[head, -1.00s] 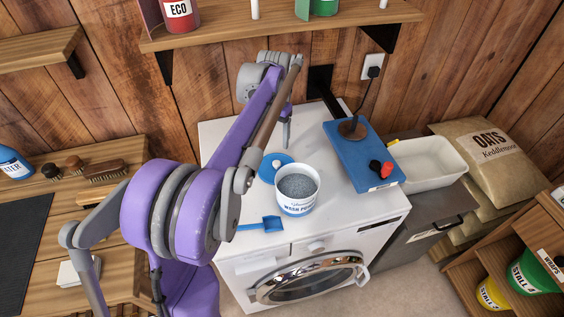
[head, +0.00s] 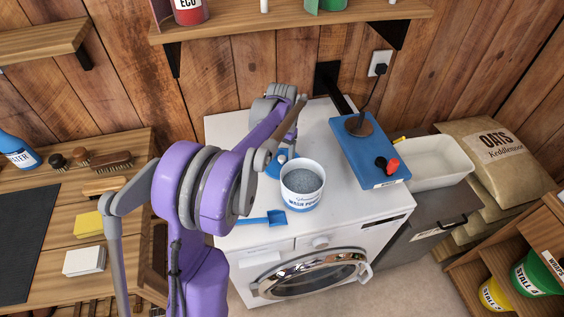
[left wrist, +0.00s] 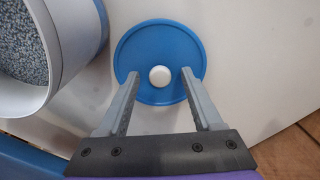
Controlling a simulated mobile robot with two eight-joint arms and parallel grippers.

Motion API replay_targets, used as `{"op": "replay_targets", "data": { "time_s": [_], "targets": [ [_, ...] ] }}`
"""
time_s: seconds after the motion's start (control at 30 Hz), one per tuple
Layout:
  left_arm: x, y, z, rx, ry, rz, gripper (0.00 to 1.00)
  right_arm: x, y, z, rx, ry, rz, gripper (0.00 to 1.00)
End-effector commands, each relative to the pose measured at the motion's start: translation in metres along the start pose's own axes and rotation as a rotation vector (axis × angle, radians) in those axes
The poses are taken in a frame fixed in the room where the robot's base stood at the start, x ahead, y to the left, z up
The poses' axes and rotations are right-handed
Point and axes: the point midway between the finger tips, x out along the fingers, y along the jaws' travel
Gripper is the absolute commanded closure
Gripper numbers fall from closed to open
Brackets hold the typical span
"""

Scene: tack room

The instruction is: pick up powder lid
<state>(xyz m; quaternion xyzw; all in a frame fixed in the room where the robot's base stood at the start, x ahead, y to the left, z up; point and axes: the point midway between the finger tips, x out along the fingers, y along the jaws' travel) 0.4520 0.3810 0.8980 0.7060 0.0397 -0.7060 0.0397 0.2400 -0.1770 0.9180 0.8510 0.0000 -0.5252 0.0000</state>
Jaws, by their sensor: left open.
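The powder lid (left wrist: 148,38) is a round blue disc with a white knob, lying flat on the white washing machine top. In the head view the lid (head: 272,169) is partly hidden by my left arm and gripper. My left gripper (left wrist: 159,78) is open, its two fingertips over the lid on either side of the knob, with gaps to it. It also shows in the head view (head: 283,153). Whether the fingers touch the lid is unclear. The open tub of grey-blue washing powder (head: 302,188) stands beside the lid. My right gripper is out of view.
A blue scoop (head: 263,218) lies in front of the tub. A blue box (head: 368,155) with a dark round object and a cord stands to the right. The washing machine (head: 235,128) is bare behind the lid. A wooden shelf (head: 300,20) hangs above.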

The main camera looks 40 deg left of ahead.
Motion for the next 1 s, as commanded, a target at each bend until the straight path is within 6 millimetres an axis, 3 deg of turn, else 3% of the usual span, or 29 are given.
{"op": "replay_targets", "data": {
  "time_s": [0.07,0.43,0.83,1.0],
  "targets": [
    [0.0,0.0,0.0,0.0,0.0,0.0,0.33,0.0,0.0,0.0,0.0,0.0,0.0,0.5],
    [-0.001,0.0,0.0,0.0,0.0,0.0,0.98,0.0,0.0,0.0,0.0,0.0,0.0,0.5],
    [-0.002,0.0,0.0,0.0,0.0,0.0,1.0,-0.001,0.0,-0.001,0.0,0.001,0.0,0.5],
    [-0.015,0.003,-0.002,0.001,0.001,0.0,1.0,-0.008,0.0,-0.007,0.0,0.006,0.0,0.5]
  ]
}}
